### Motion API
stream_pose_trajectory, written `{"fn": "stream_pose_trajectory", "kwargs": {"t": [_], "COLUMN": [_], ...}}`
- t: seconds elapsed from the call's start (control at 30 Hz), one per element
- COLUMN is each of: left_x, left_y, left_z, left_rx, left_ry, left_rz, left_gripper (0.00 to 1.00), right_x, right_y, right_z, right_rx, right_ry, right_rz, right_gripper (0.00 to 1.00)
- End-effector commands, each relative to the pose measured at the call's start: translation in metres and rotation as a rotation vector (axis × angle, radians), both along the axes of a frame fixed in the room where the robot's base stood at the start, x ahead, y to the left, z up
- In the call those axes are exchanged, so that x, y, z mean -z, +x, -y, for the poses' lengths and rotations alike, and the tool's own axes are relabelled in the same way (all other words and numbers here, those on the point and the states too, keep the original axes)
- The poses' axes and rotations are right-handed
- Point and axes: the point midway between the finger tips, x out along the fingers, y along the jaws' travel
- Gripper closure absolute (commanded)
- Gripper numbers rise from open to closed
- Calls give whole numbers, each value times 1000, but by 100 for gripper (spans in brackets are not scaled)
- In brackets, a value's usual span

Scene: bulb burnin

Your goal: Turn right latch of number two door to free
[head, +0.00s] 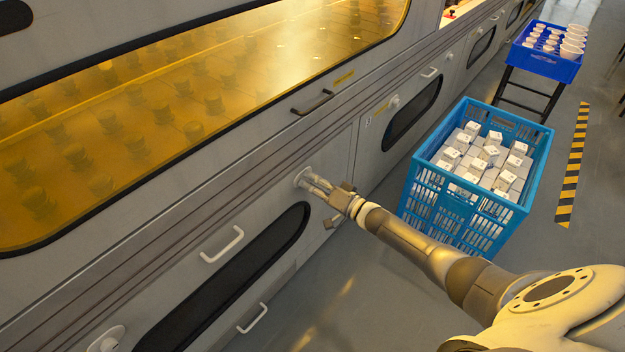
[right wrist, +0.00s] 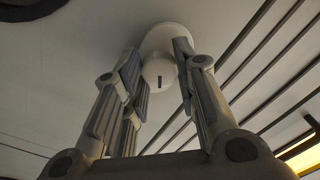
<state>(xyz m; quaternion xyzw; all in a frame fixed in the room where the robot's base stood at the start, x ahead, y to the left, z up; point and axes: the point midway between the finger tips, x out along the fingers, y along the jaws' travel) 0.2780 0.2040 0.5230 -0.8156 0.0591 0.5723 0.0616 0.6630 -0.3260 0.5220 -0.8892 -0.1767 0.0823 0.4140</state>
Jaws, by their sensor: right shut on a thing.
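The right latch (head: 301,174) is a white round knob on the grey lower door (head: 262,202) of the long machine, at the right of a dark window. My right gripper (head: 316,184) reaches it from the lower right and is shut on it. In the right wrist view the latch (right wrist: 160,72) is a white knob on a round base, with a short dark mark, and the fingers stand on both sides of it. The fingers partly cover the latch, and the door's number does not show. My left gripper is not in view.
The door has a white handle (head: 222,245) and another round latch (head: 106,339) at lower left. A blue crate (head: 474,224) of white boxes stands on the floor right of my arm. A blue tray (head: 543,64) of white cups sits on a stand further back.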

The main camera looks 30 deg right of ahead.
Motion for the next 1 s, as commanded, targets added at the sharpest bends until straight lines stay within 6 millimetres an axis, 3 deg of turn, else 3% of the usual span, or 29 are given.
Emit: {"fn": "stream_pose_trajectory", "kwargs": {"t": [0.07,0.5,1.0], "left_x": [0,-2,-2], "left_y": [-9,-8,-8], "left_z": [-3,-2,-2], "left_rx": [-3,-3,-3], "left_ry": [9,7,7], "left_rz": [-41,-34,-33], "left_gripper": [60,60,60], "right_x": [-1,0,0], "right_y": [0,0,0], "right_z": [1,1,1], "right_rx": [0,1,1], "right_ry": [64,358,455], "right_rz": [-28,-149,-189], "right_gripper": [100,100,100]}}
